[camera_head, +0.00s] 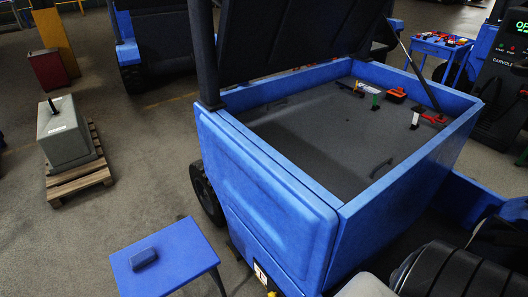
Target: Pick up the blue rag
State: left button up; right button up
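A small dark blue item (143,259) with rounded edges lies on top of a low blue table (185,252) at the bottom left of the head view. It is the only loose blue cloth-like thing I can make out, but it is too small to tell surely whether it is the folded rag. Nothing touches it except the tabletop. Neither of my grippers shows in the head view.
A large blue open-topped vehicle bay (330,130) with a raised dark lid fills the centre and right. Several small tools lie inside it. A grey weight (65,130) stands on a wooden pallet (80,178) at left. Floor between pallet and table is clear.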

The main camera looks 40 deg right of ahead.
aim_at(141, 258)
jog(key=z, duration=3.95)
jog(key=u, duration=3.95)
jog(key=z, duration=0.45)
jog(key=i+j+z, duration=0.1)
jog(key=z, duration=0.4)
jog(key=j+z, duration=0.2)
jog(key=z, duration=0.25)
jog(key=j+z, duration=0.35)
jog(key=j, duration=0.45)
jog(key=j+z, duration=0.3)
jog(key=j, duration=0.5)
jog(key=k+j+z, duration=0.1)
jog(key=j+z, duration=0.25)
jog(key=j, duration=0.45)
